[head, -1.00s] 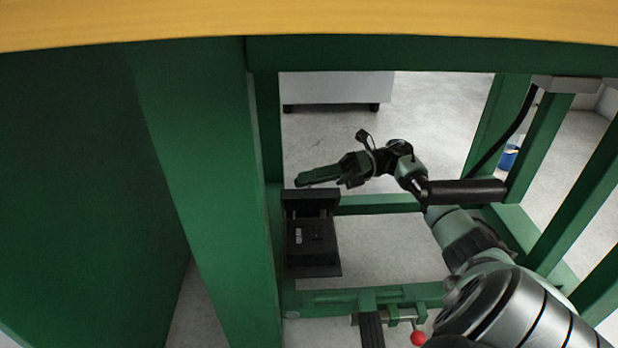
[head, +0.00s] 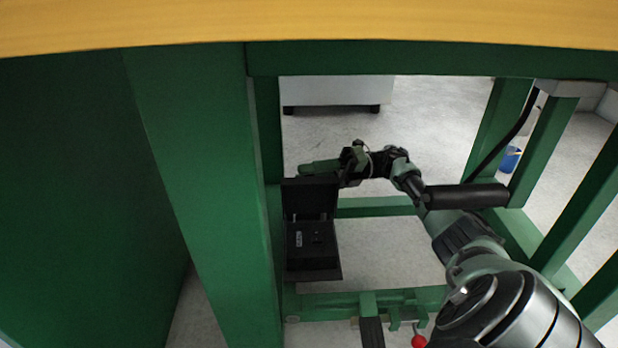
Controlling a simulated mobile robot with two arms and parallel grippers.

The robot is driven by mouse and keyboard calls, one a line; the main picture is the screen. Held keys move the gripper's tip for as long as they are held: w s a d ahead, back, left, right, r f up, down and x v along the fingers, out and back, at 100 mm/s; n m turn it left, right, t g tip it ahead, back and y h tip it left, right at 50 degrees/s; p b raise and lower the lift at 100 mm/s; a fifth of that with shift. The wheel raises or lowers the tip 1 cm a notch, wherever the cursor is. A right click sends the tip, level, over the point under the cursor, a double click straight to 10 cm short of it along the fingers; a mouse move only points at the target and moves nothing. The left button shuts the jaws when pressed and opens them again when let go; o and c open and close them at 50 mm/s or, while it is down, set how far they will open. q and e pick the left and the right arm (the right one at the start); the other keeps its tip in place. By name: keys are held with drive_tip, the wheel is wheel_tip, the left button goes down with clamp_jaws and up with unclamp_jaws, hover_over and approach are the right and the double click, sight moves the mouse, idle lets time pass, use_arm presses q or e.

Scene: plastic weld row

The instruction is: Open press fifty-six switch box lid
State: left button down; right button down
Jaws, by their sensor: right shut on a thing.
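The black switch box (head: 312,247) is mounted low on the green frame, with a small label and switches on its face. Its black lid (head: 308,199) stands raised at the back, so the inside of the box shows. My right gripper (head: 322,170) is at the lid's top edge, partly hidden behind it. It is shut on the lid, though the contact itself is mostly hidden. My left gripper is not in view.
A wide green post (head: 205,190) stands left of the box, and a yellow beam (head: 310,25) crosses the top. A green crossbar with a red knob (head: 419,341) lies below. Green posts and a black cable stand at right. A blue container (head: 510,160) is on the floor.

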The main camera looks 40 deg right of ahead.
drive_tip(key=c, duration=1.2)
unclamp_jaws()
drive_tip(key=shift+o, duration=0.2)
drive_tip(key=shift+s+d, duration=0.1)
drive_tip(key=shift+d, duration=0.35)
drive_tip(key=v, duration=0.7)
drive_tip(key=shift+f, duration=0.1)
drive_tip(key=shift+s, duration=0.1)
